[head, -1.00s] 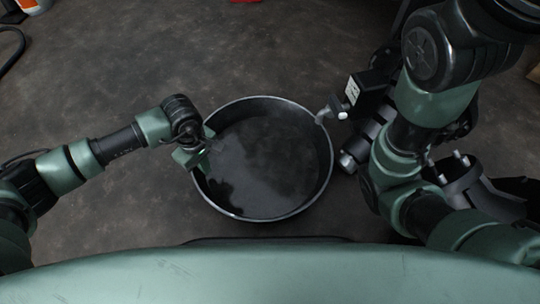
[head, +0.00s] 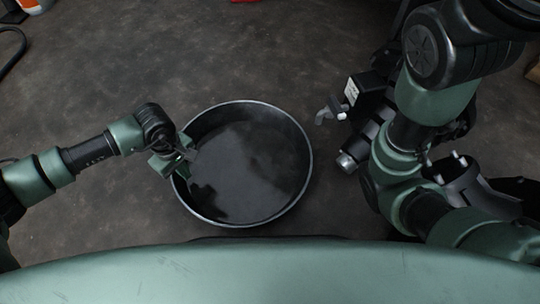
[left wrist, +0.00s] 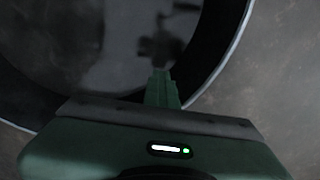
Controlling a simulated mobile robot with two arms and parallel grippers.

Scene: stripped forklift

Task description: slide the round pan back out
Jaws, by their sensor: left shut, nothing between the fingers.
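The round pan (head: 305,172) is a wide, dark metal pan with a pale rim, lying on the floor in the middle of the head view. Its dark, shiny bottom reflects shapes. My left gripper (head: 187,156) is shut, with nothing held, at the pan's left rim. In the left wrist view the green fingers (left wrist: 162,88) are together and reach over the dark inside of the pan, whose rim (left wrist: 232,42) curves past on the right. Whether the fingers touch the pan wall is hidden. My right arm's links show at the right, but its gripper does not show.
Dark forklift parts stand to the right of the pan, with a white label (head: 351,91) and a bent metal fitting (head: 328,112). A gap of bare floor lies between them and the pan. The floor (head: 90,85) at the upper left is open; a black hose (head: 14,48) lies at its edge.

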